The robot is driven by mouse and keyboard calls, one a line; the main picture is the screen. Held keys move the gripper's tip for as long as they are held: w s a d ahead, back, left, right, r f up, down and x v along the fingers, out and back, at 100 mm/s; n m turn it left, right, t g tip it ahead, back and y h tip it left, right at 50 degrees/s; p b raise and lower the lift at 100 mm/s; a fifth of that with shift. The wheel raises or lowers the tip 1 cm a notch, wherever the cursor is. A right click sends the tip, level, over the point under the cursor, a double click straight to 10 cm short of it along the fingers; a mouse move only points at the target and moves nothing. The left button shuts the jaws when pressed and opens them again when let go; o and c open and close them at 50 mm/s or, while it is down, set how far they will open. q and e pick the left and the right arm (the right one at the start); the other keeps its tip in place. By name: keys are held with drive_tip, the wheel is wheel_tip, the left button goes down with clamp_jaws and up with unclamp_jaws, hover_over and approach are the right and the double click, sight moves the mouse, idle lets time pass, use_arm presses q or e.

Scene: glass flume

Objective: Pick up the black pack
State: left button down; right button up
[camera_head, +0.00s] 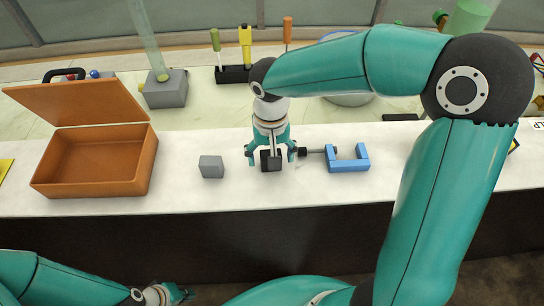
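The black pack (271,163) is a small dark block on the white front strip of the bench, near the middle of the head view. My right gripper (270,155), on the arm from the right, points down over it. Its teal fingers are spread on either side of the pack, with a gap showing at each side. The pack's upper part is partly hidden by the gripper. My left gripper (180,293) is low at the bottom left, in front of the bench and away from the pack. Its fingers are too small to read.
A grey cube (211,167) stands left of the pack. A blue clamp (348,164) lies close on the right, its dark screw reaching toward the right finger. An open orange case (95,188) is at left. Upright tools in a black rack (233,75) stand behind.

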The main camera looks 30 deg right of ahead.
drive_tip(key=shift+f, duration=0.3)
drive_tip(key=c, duration=1.3)
drive_tip(key=shift+r, duration=0.15)
